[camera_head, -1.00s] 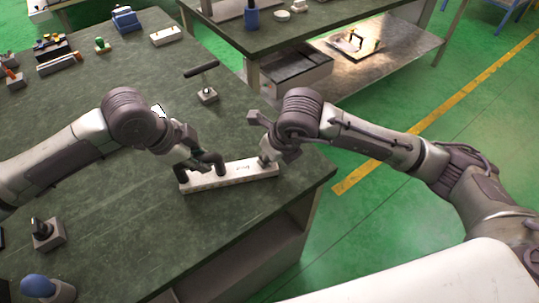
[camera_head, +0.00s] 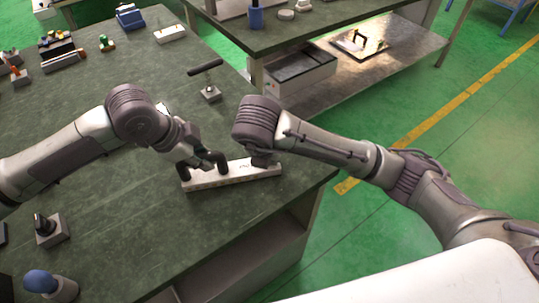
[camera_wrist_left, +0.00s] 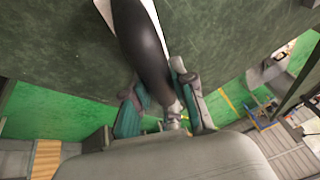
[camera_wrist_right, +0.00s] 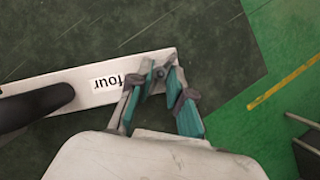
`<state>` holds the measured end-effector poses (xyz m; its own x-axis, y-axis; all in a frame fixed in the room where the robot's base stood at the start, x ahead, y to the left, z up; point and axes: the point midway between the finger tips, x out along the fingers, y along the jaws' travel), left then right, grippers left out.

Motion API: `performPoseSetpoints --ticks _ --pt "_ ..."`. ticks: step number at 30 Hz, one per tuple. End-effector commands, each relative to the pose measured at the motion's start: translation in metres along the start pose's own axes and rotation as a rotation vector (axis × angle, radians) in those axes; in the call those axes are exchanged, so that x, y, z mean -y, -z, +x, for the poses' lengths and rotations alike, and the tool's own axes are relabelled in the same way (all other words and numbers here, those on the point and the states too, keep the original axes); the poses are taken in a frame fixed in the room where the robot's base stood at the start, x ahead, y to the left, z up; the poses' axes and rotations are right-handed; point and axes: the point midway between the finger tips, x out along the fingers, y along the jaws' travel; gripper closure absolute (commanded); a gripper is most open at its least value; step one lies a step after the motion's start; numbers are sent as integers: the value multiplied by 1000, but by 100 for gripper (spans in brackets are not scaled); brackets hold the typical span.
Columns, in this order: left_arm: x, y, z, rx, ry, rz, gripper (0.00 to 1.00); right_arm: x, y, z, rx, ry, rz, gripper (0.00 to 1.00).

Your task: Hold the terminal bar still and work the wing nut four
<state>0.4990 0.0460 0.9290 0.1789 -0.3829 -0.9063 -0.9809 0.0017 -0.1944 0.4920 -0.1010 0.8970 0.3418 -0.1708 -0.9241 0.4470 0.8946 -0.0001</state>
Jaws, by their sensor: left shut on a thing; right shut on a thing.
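The terminal bar (camera_head: 238,174) is a long white block lying near the table's right edge, with a black arched handle (camera_head: 222,166) at its left part. My left gripper (camera_head: 200,155) is shut on that handle, which runs between its fingers in the left wrist view (camera_wrist_left: 140,35). In the right wrist view the bar (camera_wrist_right: 60,78) carries an upside-down label "four" (camera_wrist_right: 118,83). Beside that label, at the bar's end, my right gripper (camera_wrist_right: 157,73) is shut on the small grey wing nut (camera_wrist_right: 160,72). The fingers hide part of the nut; its turn angle cannot be told.
A T-shaped tool (camera_head: 207,70) stands in a small block behind the bar. A blue-topped piece (camera_head: 45,285) and a dark-knobbed block (camera_head: 48,230) stand at the front left. Several small parts (camera_head: 58,52) sit at the back left. The table middle is clear.

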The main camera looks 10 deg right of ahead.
Motion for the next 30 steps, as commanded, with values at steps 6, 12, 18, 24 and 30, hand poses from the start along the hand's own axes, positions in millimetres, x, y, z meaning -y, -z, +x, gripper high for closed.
performPoseSetpoints --ticks 6,12,18,24,30 --pt "0 -1 0 2 1 -1 100 -2 -1 -1 3 79 187 100" --pt "0 -1 0 1 1 -1 100 -4 -2 0 4 148 354 100" --pt "0 0 0 1 0 -1 100 -5 -2 0 2 207 498 100" --pt "0 0 0 0 0 0 100 -5 -2 1 0 248 599 100" --pt "0 0 0 0 0 0 100 -6 -2 1 0 271 656 100"
